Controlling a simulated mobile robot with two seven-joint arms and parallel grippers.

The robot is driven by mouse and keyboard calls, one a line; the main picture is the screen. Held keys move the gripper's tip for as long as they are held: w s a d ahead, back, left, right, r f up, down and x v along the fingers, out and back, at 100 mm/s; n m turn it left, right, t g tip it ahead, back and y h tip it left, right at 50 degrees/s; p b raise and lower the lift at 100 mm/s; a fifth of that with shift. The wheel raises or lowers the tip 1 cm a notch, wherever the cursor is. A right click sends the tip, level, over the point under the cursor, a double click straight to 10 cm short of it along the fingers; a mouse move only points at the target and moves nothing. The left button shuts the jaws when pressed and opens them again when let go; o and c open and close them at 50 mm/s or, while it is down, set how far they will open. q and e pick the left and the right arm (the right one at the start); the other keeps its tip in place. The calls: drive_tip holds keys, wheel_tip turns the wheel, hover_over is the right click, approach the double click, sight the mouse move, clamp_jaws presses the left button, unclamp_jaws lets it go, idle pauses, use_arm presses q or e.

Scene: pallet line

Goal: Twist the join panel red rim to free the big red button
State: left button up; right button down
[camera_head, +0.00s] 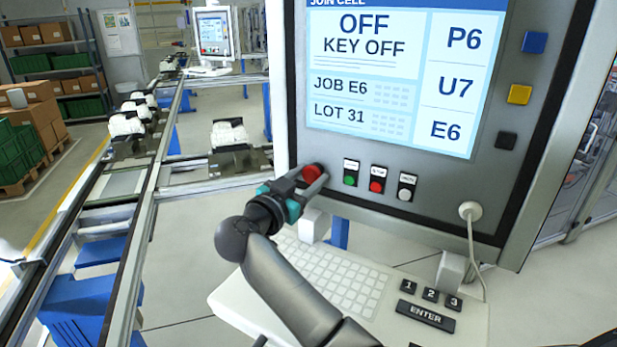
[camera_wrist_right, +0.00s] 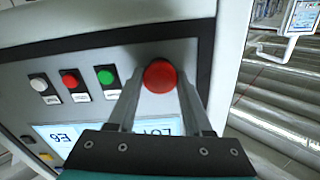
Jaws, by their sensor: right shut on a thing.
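The join panel (camera_head: 420,180) is a grey console with a dark frame and a lit screen (camera_head: 400,75) reading "OFF" and "KEY OFF". The big red button (camera_head: 312,172) is at its lower left; it also shows round and red in the right wrist view (camera_wrist_right: 160,76). My right gripper (camera_head: 308,177) is shut on the red button's rim, with one finger on each side. A separate rim cannot be told apart from the button. My left gripper is in neither view.
Small green (camera_head: 350,178), red (camera_head: 377,186) and white (camera_head: 405,192) buttons sit right of the red one. A white keyboard shelf (camera_head: 225,300) juts out below. A cable (camera_head: 472,240) hangs at the right. Conveyor rails (camera_head: 150,200) run at the left.

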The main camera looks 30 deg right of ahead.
drive_tip(key=m, duration=0.3)
drive_tip(key=shift+m, duration=2)
drive_tip(key=shift+c, duration=1.5)
unclamp_jaws()
